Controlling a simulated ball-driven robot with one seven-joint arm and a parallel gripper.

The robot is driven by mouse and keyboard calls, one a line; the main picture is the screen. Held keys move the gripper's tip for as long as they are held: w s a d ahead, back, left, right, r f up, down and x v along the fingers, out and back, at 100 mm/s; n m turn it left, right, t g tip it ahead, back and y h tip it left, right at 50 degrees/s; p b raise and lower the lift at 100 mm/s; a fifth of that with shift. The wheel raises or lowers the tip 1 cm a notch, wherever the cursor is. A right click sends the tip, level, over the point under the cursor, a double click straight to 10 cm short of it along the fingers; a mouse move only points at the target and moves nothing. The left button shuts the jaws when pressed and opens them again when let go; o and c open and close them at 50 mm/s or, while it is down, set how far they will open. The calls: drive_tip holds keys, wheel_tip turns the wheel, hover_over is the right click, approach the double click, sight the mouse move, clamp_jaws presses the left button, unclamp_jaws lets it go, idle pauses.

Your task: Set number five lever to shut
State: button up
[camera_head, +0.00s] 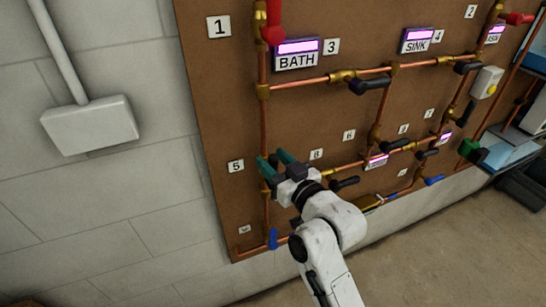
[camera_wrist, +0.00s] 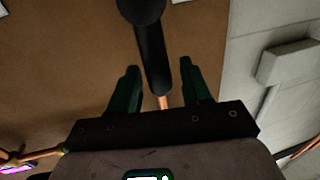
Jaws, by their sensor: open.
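The number 5 tag (camera_head: 236,166) is on the brown board, left of a vertical copper pipe (camera_head: 265,130). My gripper (camera_head: 273,164), with dark green fingers, is at that pipe just right of the tag. It hides the lever there in the head view. In the wrist view, a black lever handle (camera_wrist: 153,60) lies between the open fingers of my gripper (camera_wrist: 160,72). A gap shows on each side of the handle near the fingertips. A bit of copper pipe shows below the handle, roughly in line with it.
Above is a red lever (camera_head: 272,35) by the BATH sign (camera_head: 296,55). Below is a blue lever (camera_head: 273,239) on the same pipe. A black lever (camera_head: 345,183) is close right of my wrist. A grey wall box (camera_head: 90,125) is left of the board.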

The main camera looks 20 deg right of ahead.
drive_tip(key=shift+w, duration=0.3)
drive_tip(key=shift+c, duration=0.3)
clamp_jaws()
